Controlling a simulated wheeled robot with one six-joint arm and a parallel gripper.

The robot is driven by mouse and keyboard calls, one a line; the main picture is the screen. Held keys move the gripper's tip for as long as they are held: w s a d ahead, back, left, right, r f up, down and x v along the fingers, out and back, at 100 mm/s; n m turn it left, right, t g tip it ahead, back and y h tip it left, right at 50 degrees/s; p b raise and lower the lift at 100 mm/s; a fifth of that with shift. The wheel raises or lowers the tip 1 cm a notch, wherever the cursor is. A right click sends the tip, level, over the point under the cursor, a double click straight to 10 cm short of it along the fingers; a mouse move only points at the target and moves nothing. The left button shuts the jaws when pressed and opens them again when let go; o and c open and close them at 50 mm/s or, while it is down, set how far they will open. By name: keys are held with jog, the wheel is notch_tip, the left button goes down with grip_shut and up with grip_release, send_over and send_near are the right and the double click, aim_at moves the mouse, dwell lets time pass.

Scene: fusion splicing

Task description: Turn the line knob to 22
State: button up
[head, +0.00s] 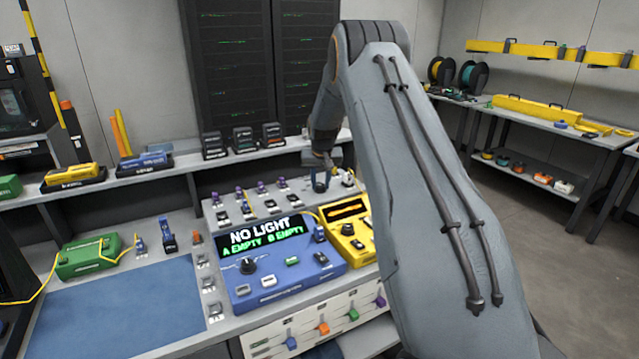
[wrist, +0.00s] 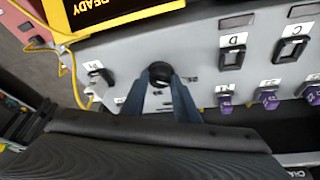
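A round black knob (wrist: 160,72) stands on a grey panel (wrist: 205,90) in the wrist view. The blue fingers of my gripper (wrist: 161,84) are apart, one on each side of the knob's near half. I cannot tell whether they touch it. The small marks beside the knob are too small to read, so its setting is unclear. In the head view my gripper (head: 320,184) is low over the back right of the grey panel (head: 225,222), and the knob there is hidden by it.
A blue unit (head: 305,278) reads "NO LIGHT, A EMPTY, B EMPTY" and carries another black knob (head: 247,265). A yellow unit (head: 362,252) adjoins it; the wrist view shows its READY screen (wrist: 98,8). Purple connectors (wrist: 269,98) and a yellow cable (wrist: 78,85) lie near my fingers.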

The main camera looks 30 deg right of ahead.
jog(key=shift+a, duration=0.1)
jog(key=m+b, duration=0.2)
jog(key=b, duration=0.1)
jog(key=m+h+b, duration=0.1)
jog(key=m+b, duration=0.1)
jog(key=b, duration=0.1)
jog(key=shift+w+a+f+g, duration=0.15)
jog(key=shift+w+f+g, duration=0.05)
jog(key=shift+g, duration=0.2)
jog(key=m+g+h+b, duration=0.1)
jog(key=m+b, duration=0.2)
jog(key=shift+r+b, duration=0.1)
jog(key=shift+b, duration=0.2)
jog(key=shift+r+m, duration=0.1)
jog(key=shift+m, duration=0.4)
jog(key=o, duration=1.1)
jog(key=shift+c, duration=0.2)
jog(key=b+v, duration=0.1)
jog(key=v, duration=0.6)
jog(key=shift+a+r+b, duration=0.3)
jog(key=shift+r, duration=0.05)
